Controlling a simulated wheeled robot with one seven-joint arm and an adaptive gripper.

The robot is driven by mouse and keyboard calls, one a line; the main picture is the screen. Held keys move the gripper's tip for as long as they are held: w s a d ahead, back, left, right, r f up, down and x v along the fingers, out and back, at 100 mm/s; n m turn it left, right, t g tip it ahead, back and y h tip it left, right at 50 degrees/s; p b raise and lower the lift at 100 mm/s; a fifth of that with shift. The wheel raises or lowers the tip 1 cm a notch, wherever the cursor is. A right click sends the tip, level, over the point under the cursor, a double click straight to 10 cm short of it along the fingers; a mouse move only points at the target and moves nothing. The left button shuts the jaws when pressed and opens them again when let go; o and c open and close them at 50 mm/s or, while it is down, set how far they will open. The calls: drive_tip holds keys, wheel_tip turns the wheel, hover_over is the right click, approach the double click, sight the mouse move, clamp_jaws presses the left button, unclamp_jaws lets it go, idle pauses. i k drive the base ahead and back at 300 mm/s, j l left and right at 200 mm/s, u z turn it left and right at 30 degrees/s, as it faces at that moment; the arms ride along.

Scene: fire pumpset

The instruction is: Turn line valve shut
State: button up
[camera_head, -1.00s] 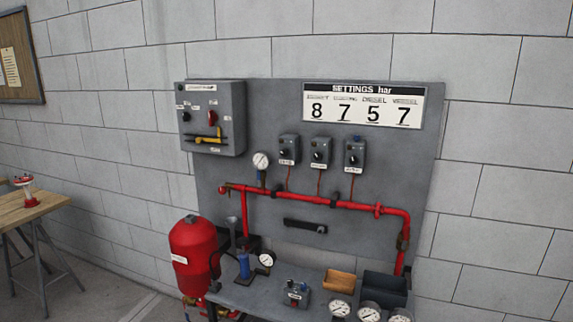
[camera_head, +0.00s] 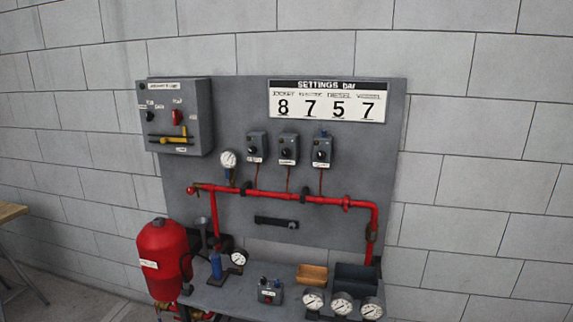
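A red pipe (camera_head: 285,195) runs across the grey panel (camera_head: 240,220), with a red fitting (camera_head: 192,190) at its left end. I cannot tell which of these is the line valve. My gripper is not in view.
A red tank (camera_head: 162,260) stands left of the bench (camera_head: 222,298). The bench carries gauges (camera_head: 342,304), a wooden tray (camera_head: 311,274), a dark bin (camera_head: 356,275) and a small switch box (camera_head: 270,292). A wooden table (camera_head: 12,211) shows at the left edge. Bare wall lies to the right.

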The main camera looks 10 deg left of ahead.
sight(374, 224)
drive_tip(key=i+j, duration=0.25)
drive_tip(key=i, duration=0.15)
drive_tip(key=i+j, duration=0.2)
drive_tip(key=i, duration=0.2)
